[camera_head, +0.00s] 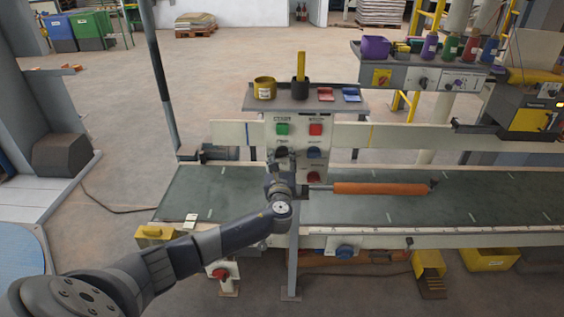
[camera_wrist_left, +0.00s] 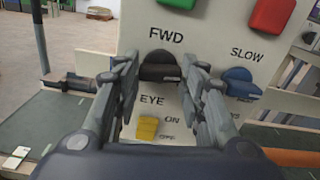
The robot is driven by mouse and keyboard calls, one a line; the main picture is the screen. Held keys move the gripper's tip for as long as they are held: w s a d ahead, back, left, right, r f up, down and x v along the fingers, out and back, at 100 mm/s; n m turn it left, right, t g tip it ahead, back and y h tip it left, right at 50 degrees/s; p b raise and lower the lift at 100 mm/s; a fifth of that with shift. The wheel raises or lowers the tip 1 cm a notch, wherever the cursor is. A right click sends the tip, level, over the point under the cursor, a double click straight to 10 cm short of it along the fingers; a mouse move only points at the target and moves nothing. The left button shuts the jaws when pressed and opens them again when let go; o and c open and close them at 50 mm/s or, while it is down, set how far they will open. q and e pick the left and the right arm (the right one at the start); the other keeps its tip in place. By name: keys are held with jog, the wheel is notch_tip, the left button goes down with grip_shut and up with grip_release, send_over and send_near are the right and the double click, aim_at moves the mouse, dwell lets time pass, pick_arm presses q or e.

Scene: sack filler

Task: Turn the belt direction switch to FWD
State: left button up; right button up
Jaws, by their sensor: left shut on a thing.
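The belt direction switch is a black knob (camera_wrist_left: 160,67) on the white control panel (camera_head: 315,162), just below the letters FWD in the left wrist view. My left gripper (camera_wrist_left: 160,73) reaches the panel with one finger on each side of the knob and is shut on it. In the head view my left gripper (camera_head: 280,163) is small and dark at the left part of the panel, and it hides most of the knob. The knob's pointer is not clear. My right gripper is not in view.
A blue knob (camera_wrist_left: 240,86) marked SLOW is close to the right finger. A yellow switch (camera_wrist_left: 148,128) marked EYE sits below the black knob. Green (camera_head: 282,129) and red (camera_head: 315,129) buttons are above. The green belt (camera_head: 370,208) runs below, with an orange roller (camera_head: 380,188) over it.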

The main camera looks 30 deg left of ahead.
pick_arm(q)
jog(key=n+b, duration=0.3)
jog(key=n, duration=0.1)
jog(key=shift+f, duration=0.2)
jog(key=n+b, duration=0.2)
jog(key=n, duration=0.2)
jog(key=n+b, duration=0.3)
jog(key=n, duration=0.2)
jog(key=shift+b, duration=0.35)
jog(key=shift+r+n+b, duration=0.15)
jog(key=shift+n+b, duration=0.6)
jog(key=shift+n, duration=0.95)
jog(key=o, duration=1.1)
jog(key=shift+c, duration=0.2)
